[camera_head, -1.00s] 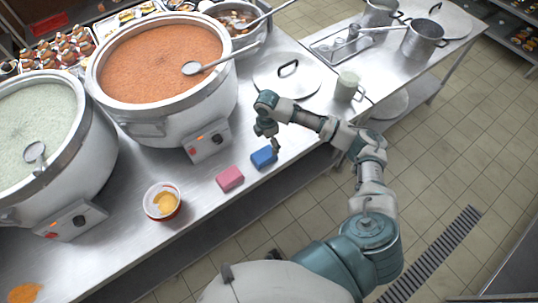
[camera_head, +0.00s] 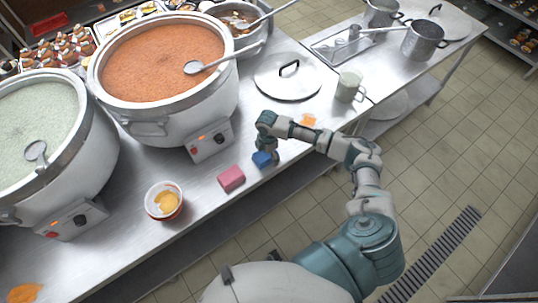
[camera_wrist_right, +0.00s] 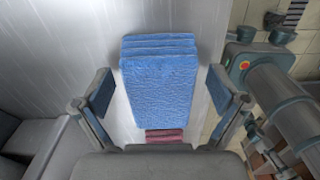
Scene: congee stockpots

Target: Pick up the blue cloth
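The blue cloth (camera_head: 262,159) lies folded on the steel counter near its front edge, beside a pink cloth (camera_head: 231,179). My right gripper (camera_head: 272,152) is right over the blue cloth and hides part of it. In the right wrist view the blue cloth (camera_wrist_right: 160,88) lies between the two spread fingers of my right gripper (camera_wrist_right: 160,96), with a gap on each side. The gripper is open and holds nothing. The pink cloth (camera_wrist_right: 165,136) shows just below the blue one there. My left gripper is not in view.
Two large pots, one with orange congee (camera_head: 165,58) and one with pale green congee (camera_head: 35,120), stand behind and to the left. A bowl (camera_head: 163,200), a lid (camera_head: 287,77) and a mug (camera_head: 349,86) sit on the counter. An orange spill (camera_head: 308,120) lies right of the gripper.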

